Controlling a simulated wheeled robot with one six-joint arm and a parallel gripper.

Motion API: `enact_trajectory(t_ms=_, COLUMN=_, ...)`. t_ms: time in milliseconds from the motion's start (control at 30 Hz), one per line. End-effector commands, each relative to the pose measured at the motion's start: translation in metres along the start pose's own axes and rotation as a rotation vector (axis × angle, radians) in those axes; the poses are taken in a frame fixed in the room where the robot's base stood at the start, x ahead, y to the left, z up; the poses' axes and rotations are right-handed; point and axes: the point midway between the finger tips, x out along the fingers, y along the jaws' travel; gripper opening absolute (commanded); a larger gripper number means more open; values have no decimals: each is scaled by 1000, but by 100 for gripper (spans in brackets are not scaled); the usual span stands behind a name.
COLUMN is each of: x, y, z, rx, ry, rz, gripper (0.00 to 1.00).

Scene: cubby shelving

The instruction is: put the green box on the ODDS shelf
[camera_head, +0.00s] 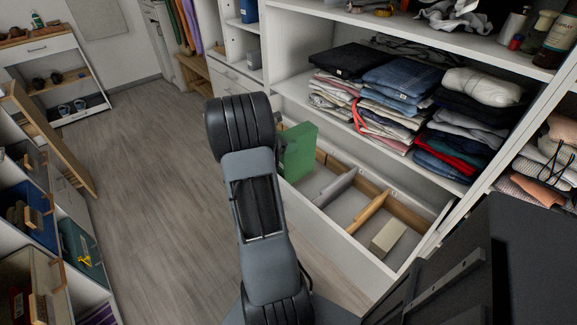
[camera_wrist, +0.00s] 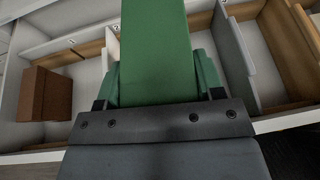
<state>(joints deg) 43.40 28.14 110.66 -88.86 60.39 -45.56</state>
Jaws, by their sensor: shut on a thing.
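The green box (camera_head: 299,150) is upright over the far left part of an open, divided drawer in the head view. It fills the upper middle of the wrist view (camera_wrist: 155,50). My gripper (camera_wrist: 158,88) is shut on it, with a finger at each side of the box. In the head view my arm hides most of the gripper. I cannot tell whether the box touches the drawer floor. No ODDS label is readable in either view.
The drawer (camera_head: 345,236) has grey and wooden dividers. A cream block (camera_head: 388,236) lies near its right end. A brown box (camera_wrist: 45,95) is in the left compartment in the wrist view. Folded clothes (camera_head: 400,95) fill the shelf above. Open floor (camera_head: 140,180) lies left.

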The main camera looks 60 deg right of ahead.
Motion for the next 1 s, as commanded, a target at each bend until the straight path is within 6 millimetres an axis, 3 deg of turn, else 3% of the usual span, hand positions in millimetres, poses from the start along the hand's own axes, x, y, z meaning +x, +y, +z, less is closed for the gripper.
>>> enact_trajectory(t_ms=533, x=22, y=0, z=-53, rx=0, ry=-2, rz=0, gripper=7)
enact_trajectory(t_ms=1000, x=25, y=0, z=-59, rx=3, ry=-2, rz=1, gripper=7)
